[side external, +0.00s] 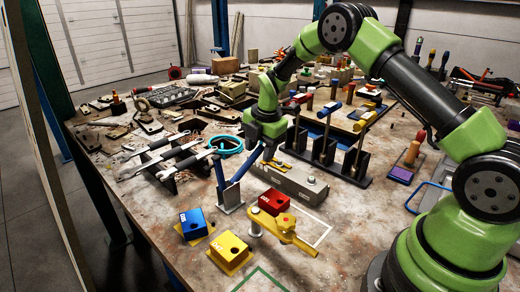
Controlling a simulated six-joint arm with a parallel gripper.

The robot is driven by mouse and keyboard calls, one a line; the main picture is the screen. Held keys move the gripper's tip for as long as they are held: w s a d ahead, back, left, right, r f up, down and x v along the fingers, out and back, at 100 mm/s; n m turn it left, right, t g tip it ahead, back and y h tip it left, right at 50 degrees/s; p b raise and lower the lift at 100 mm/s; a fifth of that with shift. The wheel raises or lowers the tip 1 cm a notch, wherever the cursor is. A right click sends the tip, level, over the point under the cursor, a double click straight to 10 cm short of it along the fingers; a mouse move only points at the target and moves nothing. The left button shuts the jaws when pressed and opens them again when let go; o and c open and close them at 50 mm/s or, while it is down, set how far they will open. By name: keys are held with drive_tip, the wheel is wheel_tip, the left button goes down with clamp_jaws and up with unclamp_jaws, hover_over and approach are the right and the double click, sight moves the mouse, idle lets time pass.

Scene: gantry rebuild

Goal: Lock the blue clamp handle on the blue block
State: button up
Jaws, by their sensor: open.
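The blue block (193,223) sits on the near left part of the table, by a yellow-edged marking. The blue clamp (233,190) stands behind and to the right of it on a pale metal base. Its blue handle (219,174) sticks up steeply, and a blue arm slants up to the right toward my gripper. The clamp looks apart from the block. My gripper (266,155) points down, open, above and right of the clamp base. Its fingertips are small and partly dark, so I cannot tell whether they touch the blue arm.
A yellow block (230,250), a red block (273,201) and a yellow clamp (285,229) stand close by. A grey metal block (290,181) and a dark rack of upright handles (325,150) lie to the right. Wrenches (165,158) rest on a stand at left.

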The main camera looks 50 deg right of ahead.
drive_tip(key=shift+f, duration=0.3)
clamp_jaws()
